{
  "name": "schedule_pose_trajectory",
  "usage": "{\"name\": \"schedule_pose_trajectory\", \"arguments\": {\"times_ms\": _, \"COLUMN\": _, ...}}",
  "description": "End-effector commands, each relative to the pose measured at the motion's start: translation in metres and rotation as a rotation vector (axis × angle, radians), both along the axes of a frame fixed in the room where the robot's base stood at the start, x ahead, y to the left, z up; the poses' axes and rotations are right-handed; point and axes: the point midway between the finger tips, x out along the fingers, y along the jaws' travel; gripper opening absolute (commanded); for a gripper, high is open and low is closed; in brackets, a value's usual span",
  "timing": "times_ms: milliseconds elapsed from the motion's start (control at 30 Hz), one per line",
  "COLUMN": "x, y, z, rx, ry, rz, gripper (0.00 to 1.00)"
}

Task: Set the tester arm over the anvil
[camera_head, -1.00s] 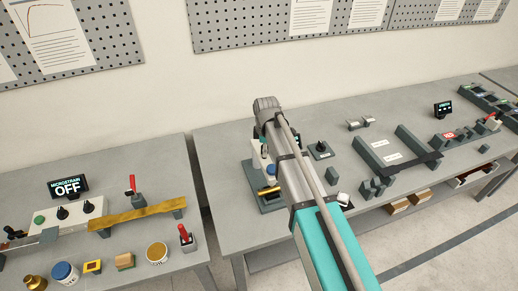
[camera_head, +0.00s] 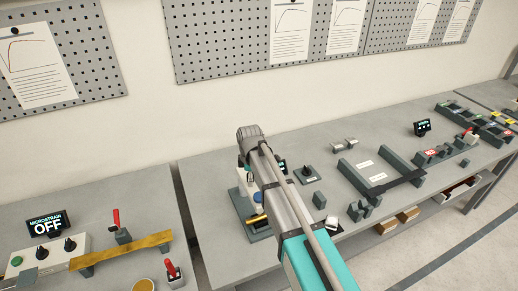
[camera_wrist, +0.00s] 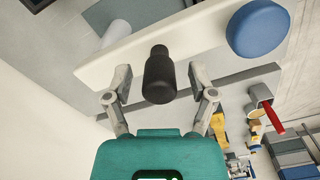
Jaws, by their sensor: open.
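In the wrist view, my gripper (camera_wrist: 159,82) is open, with one finger on each side of a black grip (camera_wrist: 160,72). The grip stands out from a long cream beam (camera_wrist: 110,62), which looks like the tester arm. A blue round knob (camera_wrist: 258,28) sits by the beam's right end. I cannot tell whether the fingers touch the grip. In the head view, the tester's dark base (camera_head: 262,237) shows at the bench's left end, partly behind my arm. The anvil cannot be made out, and my gripper is hidden there.
A small dark box with a knob (camera_head: 306,175) stands right of the tester. Grey rails (camera_head: 357,180) lie farther right. On the left bench are a display reading OFF (camera_head: 46,224), a brass-coloured bar (camera_head: 130,251) and red-handled clamps (camera_head: 117,220). A gap separates the benches.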

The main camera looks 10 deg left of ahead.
Motion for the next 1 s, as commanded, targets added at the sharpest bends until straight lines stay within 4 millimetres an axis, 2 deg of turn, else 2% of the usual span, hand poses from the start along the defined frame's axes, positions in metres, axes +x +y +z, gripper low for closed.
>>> {"name": "schedule_pose_trajectory", "arguments": {"times_ms": 167, "x": 0.0, "y": -0.002, "z": 0.0, "rx": 0.0, "ry": 0.0, "rz": -0.007, "gripper": 0.73}}
{"name": "schedule_pose_trajectory", "arguments": {"times_ms": 267, "x": -0.001, "y": -0.01, "z": -0.001, "rx": 0.0, "ry": 0.0, "rz": -0.034, "gripper": 0.73}}
{"name": "schedule_pose_trajectory", "arguments": {"times_ms": 467, "x": -0.004, "y": -0.047, "z": -0.004, "rx": 0.0, "ry": 0.0, "rz": -0.177, "gripper": 0.73}}
{"name": "schedule_pose_trajectory", "arguments": {"times_ms": 767, "x": -0.021, "y": -0.144, "z": -0.011, "rx": 0.0, "ry": 0.0, "rz": -0.58, "gripper": 0.73}}
{"name": "schedule_pose_trajectory", "arguments": {"times_ms": 1000, "x": -0.048, "y": -0.23, "z": -0.017, "rx": -0.001, "ry": -0.001, "rz": -0.979, "gripper": 0.73}}
